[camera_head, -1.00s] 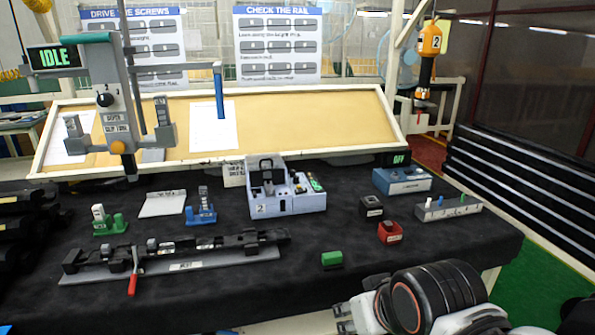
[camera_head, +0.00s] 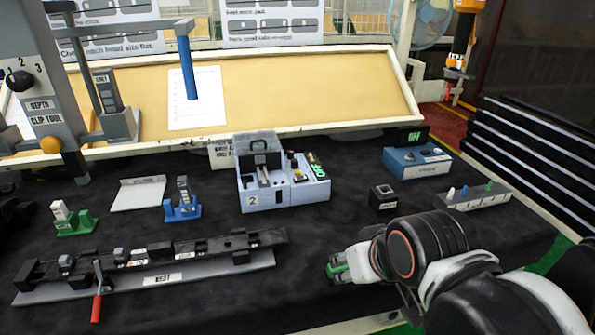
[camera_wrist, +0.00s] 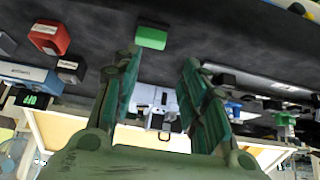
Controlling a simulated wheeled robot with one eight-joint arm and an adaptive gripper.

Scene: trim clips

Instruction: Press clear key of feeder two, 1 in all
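Feeder two, a pale grey box marked 2 (camera_head: 283,198), stands mid-table in the head view. Its right part carries a yellow button (camera_head: 298,176), small dark keys and a lit green display (camera_head: 317,169). The key labels are too small to read, so I cannot tell which is the clear key. My gripper (camera_head: 340,268) is in front of the feeder and to its right, apart from it. In the wrist view my gripper (camera_wrist: 160,65) is open and empty between its two green fingers, and the feeder (camera_wrist: 150,97) shows upside down beyond them.
A green block (camera_wrist: 152,36) and a red block (camera_wrist: 50,38) lie near my gripper. A dark block (camera_head: 382,197), a blue box reading OFF (camera_head: 415,162) and a grey peg strip (camera_head: 470,197) stand right. A long clip fixture (camera_head: 150,275) lies front left.

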